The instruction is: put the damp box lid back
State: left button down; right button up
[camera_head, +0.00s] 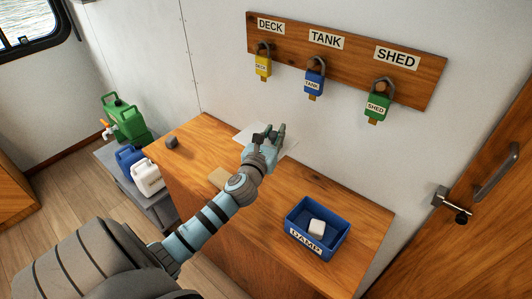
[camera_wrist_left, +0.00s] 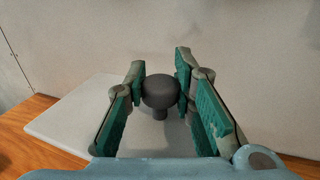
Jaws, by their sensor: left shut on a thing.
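The damp box (camera_head: 303,240) is an open blue box with a DAMP label on its front, on the near right part of the wooden counter. A small white block (camera_head: 317,227) lies inside it. The lid (camera_head: 290,147) is a pale flat plate at the back of the counter by the wall, partly hidden by my left gripper (camera_head: 268,138). In the left wrist view the lid (camera_wrist_left: 65,125) has a dark round knob (camera_wrist_left: 160,92), and the left fingers (camera_wrist_left: 160,68) are shut on it. Whether the lid touches the counter is unclear. My right gripper is out of view.
Yellow (camera_head: 263,66), blue (camera_head: 312,86) and green (camera_head: 376,106) padlocks hang on the wall board. Counter between lid and box looks clear.

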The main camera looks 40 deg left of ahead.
pick_arm(q)
notch_tip(320, 180, down, 5)
jog(key=b, duration=0.3)
jog(key=shift+s+a, duration=0.1)
jog(key=f+b, duration=0.3)
jog(key=f, duration=0.1)
jog(key=f+b, duration=0.4)
jog(key=f, duration=0.1)
jog(key=f+b, duration=0.4)
jog(key=f, duration=0.1)
jog(key=shift+s+d+f, duration=0.2)
jog(key=shift+s+f, duration=0.15)
jog(key=shift+f, duration=0.1)
jog(key=shift+s+r, duration=0.1)
jog(key=shift+r, duration=0.25)
jog(key=shift+f, duration=0.3)
jog(key=c, duration=1.3)
grip_release()
jog(key=shift+r, duration=0.1)
jog(key=shift+c, duration=0.2)
